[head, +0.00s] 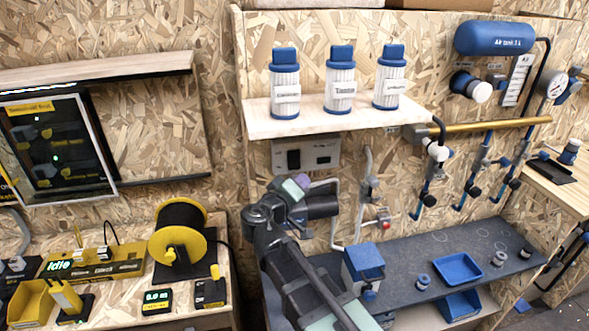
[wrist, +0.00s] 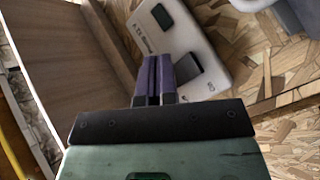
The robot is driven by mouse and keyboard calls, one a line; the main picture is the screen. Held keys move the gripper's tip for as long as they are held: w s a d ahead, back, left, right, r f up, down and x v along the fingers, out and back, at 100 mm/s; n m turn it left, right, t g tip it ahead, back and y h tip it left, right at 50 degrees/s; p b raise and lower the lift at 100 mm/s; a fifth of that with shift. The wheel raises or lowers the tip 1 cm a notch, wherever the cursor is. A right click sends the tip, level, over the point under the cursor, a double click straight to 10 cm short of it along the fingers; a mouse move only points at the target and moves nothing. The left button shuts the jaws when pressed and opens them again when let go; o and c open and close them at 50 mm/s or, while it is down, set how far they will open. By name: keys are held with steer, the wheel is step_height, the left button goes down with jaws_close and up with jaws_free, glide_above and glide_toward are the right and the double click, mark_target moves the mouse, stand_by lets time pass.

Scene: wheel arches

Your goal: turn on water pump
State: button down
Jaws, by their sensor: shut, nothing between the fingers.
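A pale switch panel (head: 325,153) with two dark rocker switches is on the chipboard wall below the shelf. In the wrist view the panel (wrist: 205,72) is tilted, with one dark rocker (wrist: 162,16) at the top and another dark rocker (wrist: 187,67) just right of my fingertips. Its small lettering is hard to read. My gripper (wrist: 154,62) is shut and empty, its purple fingers together in front of the panel. In the head view my gripper (head: 301,181) is just below the panel. I cannot tell whether it touches. No pump body is clearly identifiable.
A wooden shelf (head: 262,127) with several blue-capped filters overhangs the panel. Grey pipes and a valve (head: 371,190) stand to its right. A dark bench (head: 420,262) lies below, holding a blue box (head: 364,262) and a blue tray (head: 458,268). A yellow reel (head: 181,238) stands left.

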steer(key=shift+w+a+f, duration=0.15)
steer(key=shift+w+a, duration=0.1)
steer(key=shift+w, duration=0.65)
steer(key=shift+w+a+f, duration=0.1)
steer(key=shift+w+a, duration=0.1)
steer(key=shift+w, duration=0.65)
steer(key=shift+w, duration=0.1)
stand_by(0.5)
steer(key=shift+w+a+f, duration=0.1)
steer(key=shift+w, duration=0.2)
steer(key=shift+w+a+b, duration=0.1)
steer(key=shift+w+b, duration=0.2)
steer(key=shift+w, duration=0.05)
stand_by(0.4)
steer(key=shift+s, duration=0.1)
steer(key=shift+s+d, duration=0.2)
steer(key=shift+s, duration=0.5)
steer(key=s, duration=0.1)
steer(key=s+d, duration=0.1)
steer(key=s, duration=0.1)
steer(key=s+p, duration=0.1)
steer(key=shift+s+d+r, duration=0.15)
steer(key=shift+s+r, duration=0.2)
steer(key=shift+r, duration=0.05)
